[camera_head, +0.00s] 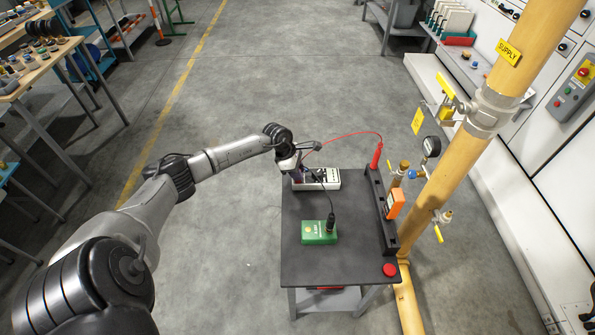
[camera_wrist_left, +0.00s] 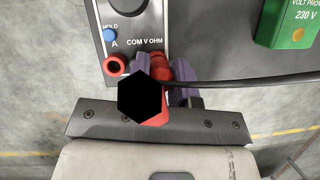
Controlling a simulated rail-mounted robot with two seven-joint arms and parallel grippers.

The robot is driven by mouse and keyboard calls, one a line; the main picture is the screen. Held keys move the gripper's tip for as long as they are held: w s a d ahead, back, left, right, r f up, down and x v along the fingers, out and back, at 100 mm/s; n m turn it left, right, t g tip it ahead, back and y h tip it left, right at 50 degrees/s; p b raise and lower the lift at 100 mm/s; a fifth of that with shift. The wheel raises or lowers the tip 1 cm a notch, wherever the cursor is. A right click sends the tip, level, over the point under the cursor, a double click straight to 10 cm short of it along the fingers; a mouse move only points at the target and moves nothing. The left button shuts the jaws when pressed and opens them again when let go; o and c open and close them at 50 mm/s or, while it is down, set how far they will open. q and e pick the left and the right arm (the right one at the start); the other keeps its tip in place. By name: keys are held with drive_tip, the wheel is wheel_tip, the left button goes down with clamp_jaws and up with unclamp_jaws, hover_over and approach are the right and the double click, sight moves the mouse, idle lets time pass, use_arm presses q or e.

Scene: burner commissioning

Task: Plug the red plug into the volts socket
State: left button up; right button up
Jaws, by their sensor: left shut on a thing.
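The meter (camera_head: 326,181) lies at the far end of the dark bench top. In the left wrist view its panel (camera_wrist_left: 150,20) shows the labels A, COM and V OHM, with a red-rimmed socket (camera_wrist_left: 115,65) below A. My left gripper (camera_head: 297,172) is over the meter's left end, its purple fingers (camera_wrist_left: 165,80) shut on the red plug (camera_wrist_left: 157,121). A black hexagonal shape covers much of the plug. Red also shows beside the right finger; I cannot tell whether it is plug or socket, or whether the plug is inserted. The COM and V OHM sockets are hidden. My right gripper is out of view.
A red lead (camera_head: 350,135) arcs to a red probe (camera_head: 376,156) upright in the black rack (camera_head: 380,215). A black lead (camera_wrist_left: 240,82) crosses the wrist view. A green tester box (camera_head: 319,233) and an orange device (camera_head: 395,204) stand nearer. The bench's left front is clear.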

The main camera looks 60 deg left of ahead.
use_arm(q)
drive_tip(key=shift+f+b, duration=0.3)
drive_tip(key=shift+f, duration=0.15)
drive_tip(key=o, duration=1)
drive_tip(key=shift+r, duration=0.1)
drive_tip(key=shift+p+v, duration=1.95)
drive_tip(key=shift+v, duration=4.95)
